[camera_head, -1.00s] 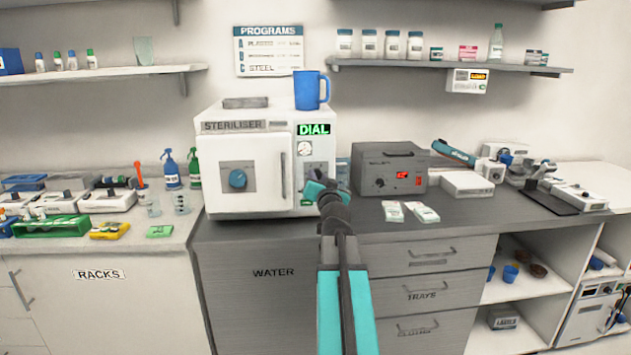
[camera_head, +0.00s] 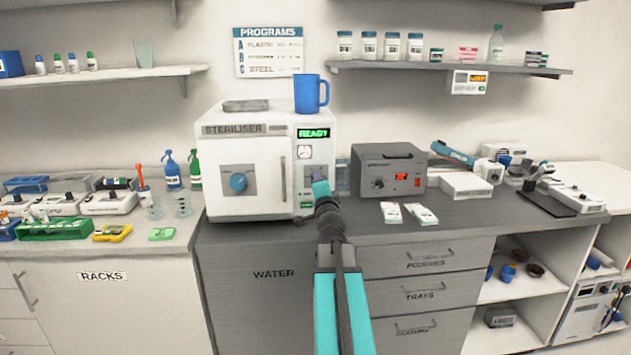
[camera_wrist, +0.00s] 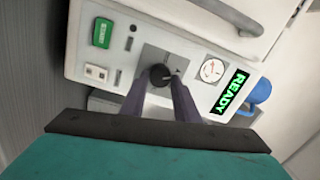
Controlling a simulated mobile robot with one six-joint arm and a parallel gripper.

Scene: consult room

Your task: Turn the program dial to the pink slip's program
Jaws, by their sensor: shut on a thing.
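The program dial (camera_wrist: 159,73) is a dark round knob on a grey square of the white steriliser's (camera_head: 250,160) front panel. My gripper (camera_wrist: 158,88) is shut on the dial, one finger on each side; it hides most of the dial in the head view, where the gripper (camera_head: 317,187) reaches the panel. The dial's setting is too small to read. The display (camera_head: 314,133) reads READY in green. The programs chart (camera_head: 268,51) on the wall lists A, B and C, with plastic at A and steel at C. I cannot make out a pink slip.
A green START button (camera_wrist: 102,33) and a small gauge (camera_wrist: 212,70) sit near the dial. A blue mug (camera_head: 308,94) stands on top of the steriliser. A grey box with a red display (camera_head: 390,170) stands to the right. Two white packets (camera_head: 421,215) lie before it.

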